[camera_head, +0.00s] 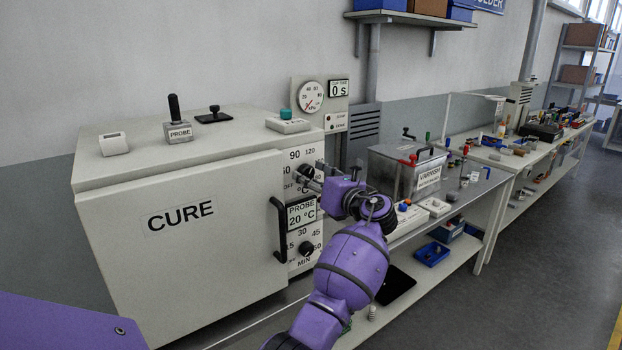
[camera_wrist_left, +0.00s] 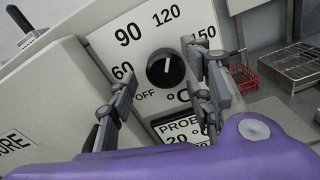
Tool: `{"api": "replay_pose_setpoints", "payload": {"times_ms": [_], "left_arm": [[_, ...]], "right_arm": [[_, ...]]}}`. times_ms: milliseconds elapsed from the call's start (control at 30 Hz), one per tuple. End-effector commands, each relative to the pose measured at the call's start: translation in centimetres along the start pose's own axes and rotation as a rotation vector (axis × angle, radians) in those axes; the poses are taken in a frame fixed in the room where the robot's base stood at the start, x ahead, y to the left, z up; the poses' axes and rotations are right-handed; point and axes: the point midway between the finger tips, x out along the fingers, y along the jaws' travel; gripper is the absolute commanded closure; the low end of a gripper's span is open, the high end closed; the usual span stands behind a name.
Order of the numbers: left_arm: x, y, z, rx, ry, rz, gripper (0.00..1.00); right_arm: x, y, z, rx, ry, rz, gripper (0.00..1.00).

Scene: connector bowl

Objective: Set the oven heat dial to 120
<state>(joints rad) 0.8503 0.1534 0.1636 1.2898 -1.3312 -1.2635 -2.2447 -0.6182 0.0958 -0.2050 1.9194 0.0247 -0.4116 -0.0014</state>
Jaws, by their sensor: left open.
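The oven (camera_head: 200,225) is a pale box marked CURE, with a control panel on its right side. Its heat dial (camera_wrist_left: 165,68) is a round black knob with a white mark, ringed by OFF, 60, 90 and 120. In the left wrist view the mark points up, roughly toward the 120. My left gripper (camera_wrist_left: 161,66) is open, with one finger to the left of the dial and one close to its right edge. I cannot tell whether either touches it. In the head view my left gripper (camera_head: 312,178) partly covers the dial. My right gripper is not in view.
Below the dial are a PROBE 20 °C display (camera_head: 301,214) and a MIN timer knob (camera_head: 306,249). A black door handle (camera_head: 279,230) stands out left of them. A VARNISH tank (camera_head: 405,172) stands on the bench to the right. A red wire basket (camera_wrist_left: 245,72) shows beyond my right-hand finger.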

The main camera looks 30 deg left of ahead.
Motion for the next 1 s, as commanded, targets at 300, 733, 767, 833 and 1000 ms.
{"api": "replay_pose_setpoints", "payload": {"times_ms": [300,733,767,833,1000], "left_arm": [[-3.5,-0.1,0.1,-0.002,-0.001,-0.005,0.54],[-11.1,0.1,-0.1,0.000,0.002,0.000,0.54],[-11.4,0.1,-0.1,0.000,0.001,0.001,0.54],[-11.8,0.1,-0.1,0.000,0.001,0.001,0.54],[-12.0,0.1,-0.1,0.000,0.001,0.001,0.54]], "right_arm": [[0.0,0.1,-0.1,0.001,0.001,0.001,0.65],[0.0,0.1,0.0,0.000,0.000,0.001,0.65],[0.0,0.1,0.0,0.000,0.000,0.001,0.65],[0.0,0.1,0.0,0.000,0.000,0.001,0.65],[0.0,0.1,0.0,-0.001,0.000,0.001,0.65]]}}
